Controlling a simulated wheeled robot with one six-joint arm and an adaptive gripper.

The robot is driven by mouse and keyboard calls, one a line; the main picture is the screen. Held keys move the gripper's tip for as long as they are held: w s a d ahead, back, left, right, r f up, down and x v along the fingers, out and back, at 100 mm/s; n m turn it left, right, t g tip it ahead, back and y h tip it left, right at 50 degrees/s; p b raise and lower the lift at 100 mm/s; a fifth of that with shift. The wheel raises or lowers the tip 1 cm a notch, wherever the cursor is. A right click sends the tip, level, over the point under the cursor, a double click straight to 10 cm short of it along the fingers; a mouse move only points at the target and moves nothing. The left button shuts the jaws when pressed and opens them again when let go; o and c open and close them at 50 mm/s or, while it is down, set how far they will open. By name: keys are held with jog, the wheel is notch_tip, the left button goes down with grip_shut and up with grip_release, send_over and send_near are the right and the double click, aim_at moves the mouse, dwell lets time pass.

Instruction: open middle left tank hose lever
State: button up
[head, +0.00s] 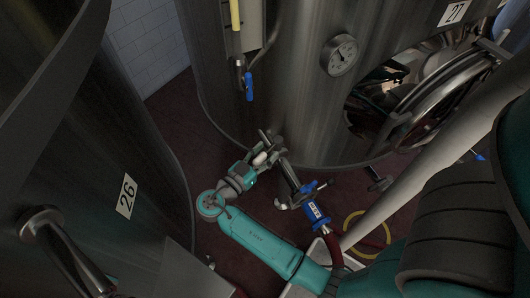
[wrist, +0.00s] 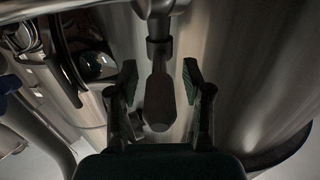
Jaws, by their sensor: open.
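My gripper (head: 271,145) is open in front of the lower wall of the steel tank marked 27 (head: 290,105). In the wrist view my gripper (wrist: 160,72) has its two fingers apart, with a dark paddle-shaped handle (wrist: 160,104) between them. The handle hangs from a grey fitting (wrist: 158,45), with gaps to both fingers. I cannot tell which part in the head view this handle is. To the right of my gripper, a pipe with a blue valve part (head: 308,188) leads down to a blue hose coupling (head: 315,212).
The tank marked 26 (head: 95,150) stands close on the left. A blue lever (head: 249,86) hangs below a yellow-topped pipe (head: 235,18). Tank 27 has a gauge (head: 340,55) and an open round hatch (head: 440,100). A yellow hose loop (head: 349,226) lies on the dark red floor.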

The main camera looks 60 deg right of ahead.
aim_at(278, 144)
jog(key=shift+d, duration=0.1)
grip_shut()
jog(key=shift+s+t, duration=0.15)
jog(key=shift+t, duration=0.15)
jog(key=s+n+t, duration=0.1)
jog(key=t, duration=0.1)
jog(key=s+n+t, duration=0.1)
jog(key=n+t, duration=0.1)
jog(key=t, duration=0.1)
jog(key=shift+d+n, duration=0.1)
jog(key=shift+n, duration=0.2)
jog(key=shift+s+d+n+t+y, duration=0.15)
jog(key=shift+s+n+t+y, duration=0.15)
jog(key=shift+n+t+y, duration=0.4)
jog(key=shift+s+d+n+t+y, duration=0.2)
jog(key=shift+n+t, duration=0.3)
jog(key=shift+t, duration=0.55)
jog(key=shift+s+d+n+t+y, duration=0.1)
jog(key=shift+s+n+t+y, duration=0.3)
jog(key=shift+n+t, duration=0.35)
jog(key=shift+t, duration=0.3)
grip_release()
